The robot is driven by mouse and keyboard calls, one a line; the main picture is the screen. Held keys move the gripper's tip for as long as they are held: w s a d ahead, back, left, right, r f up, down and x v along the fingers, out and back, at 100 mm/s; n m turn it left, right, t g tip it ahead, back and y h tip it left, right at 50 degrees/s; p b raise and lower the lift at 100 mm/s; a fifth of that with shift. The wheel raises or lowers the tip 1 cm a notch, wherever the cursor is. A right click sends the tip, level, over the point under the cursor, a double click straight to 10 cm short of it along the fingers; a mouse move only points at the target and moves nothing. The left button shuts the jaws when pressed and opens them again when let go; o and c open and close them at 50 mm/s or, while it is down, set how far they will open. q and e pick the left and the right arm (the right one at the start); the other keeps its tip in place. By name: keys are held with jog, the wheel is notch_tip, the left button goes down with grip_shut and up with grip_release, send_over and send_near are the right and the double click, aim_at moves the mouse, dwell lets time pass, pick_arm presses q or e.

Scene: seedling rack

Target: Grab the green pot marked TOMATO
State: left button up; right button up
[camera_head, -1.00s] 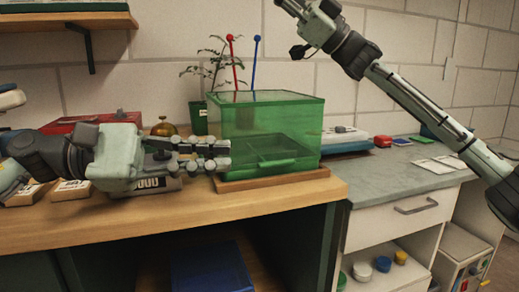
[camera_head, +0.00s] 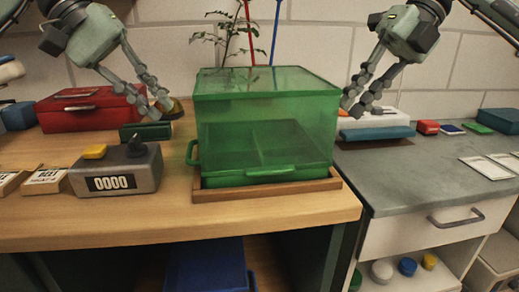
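A leafy seedling (camera_head: 228,35) rises behind the green translucent box. Its pot is hidden behind the box, and no TOMATO marking is readable. The green box (camera_head: 262,140) has its lid on and sits on a wooden tray (camera_head: 265,192) at the bench's middle. My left gripper (camera_head: 162,108) is open and empty, pointing down left of the box, near a brass object. My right gripper (camera_head: 356,108) is open and empty, pointing down by the box's upper right corner. Neither visibly holds anything.
A red toolbox (camera_head: 92,108), a dark green block (camera_head: 145,131) and a grey counter device (camera_head: 117,172) stand left of the box. Red (camera_head: 249,30) and blue (camera_head: 276,30) rods rise behind it. The grey counter (camera_head: 425,180) at right has free room in front.

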aim_at(190, 145)
pick_arm(q)
jog(key=shift+f+m+y, duration=0.3)
jog(key=shift+f, duration=0.2)
pick_arm(e)
jog(key=shift+w+d+f, duration=0.2)
jog(key=shift+d+f, duration=0.2)
jog(key=shift+f, duration=0.1)
